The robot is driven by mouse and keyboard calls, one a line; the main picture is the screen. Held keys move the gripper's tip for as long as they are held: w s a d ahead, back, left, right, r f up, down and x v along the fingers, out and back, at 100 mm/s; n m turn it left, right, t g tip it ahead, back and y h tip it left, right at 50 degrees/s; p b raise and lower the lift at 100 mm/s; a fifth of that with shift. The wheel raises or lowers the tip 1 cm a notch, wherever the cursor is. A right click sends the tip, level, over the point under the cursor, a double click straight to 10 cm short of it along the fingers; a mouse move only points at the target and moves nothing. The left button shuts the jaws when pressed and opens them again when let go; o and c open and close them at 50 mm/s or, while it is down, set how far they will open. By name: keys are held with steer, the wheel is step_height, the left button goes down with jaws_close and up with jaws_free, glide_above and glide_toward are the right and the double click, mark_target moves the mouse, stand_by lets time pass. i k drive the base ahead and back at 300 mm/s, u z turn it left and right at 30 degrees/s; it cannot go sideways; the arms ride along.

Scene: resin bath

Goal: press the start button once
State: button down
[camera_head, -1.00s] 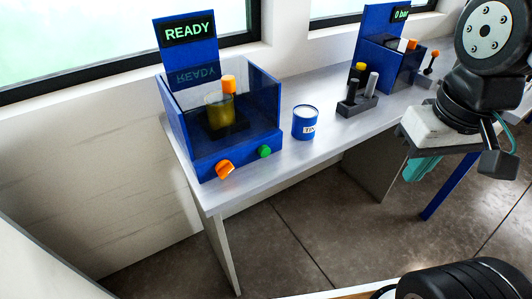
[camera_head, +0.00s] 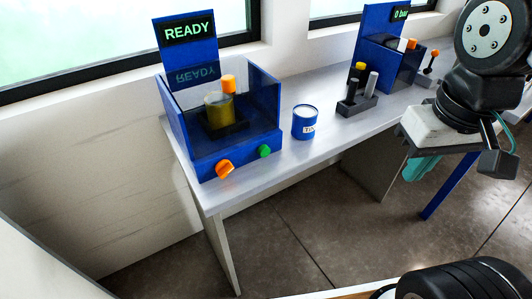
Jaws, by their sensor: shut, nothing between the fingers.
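The green start button (camera_head: 265,151) is on the front panel of the blue resin bath machine (camera_head: 205,163), to the right of an orange knob (camera_head: 225,169). The machine's screen (camera_head: 189,31) reads READY. Behind its clear walls are a yellowish beaker (camera_head: 220,112) and an orange piece (camera_head: 228,84). My gripper (camera_head: 497,160) is at the right, beyond the table's front edge and well apart from the button. It is shut and empty, partly hidden by my own wrist.
A blue tin (camera_head: 305,122) stands on the grey table (camera_head: 270,180) to the right of the machine. A dark rack (camera_head: 357,104) with a yellow-topped item stands farther right. A second blue machine (camera_head: 378,40) reading "0 bar" is behind it. The space before the button is clear.

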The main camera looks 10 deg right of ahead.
mark_target(264, 151)
steer(key=u, duration=2.05)
steer(key=k, duration=0.75)
steer(key=z, duration=0.7)
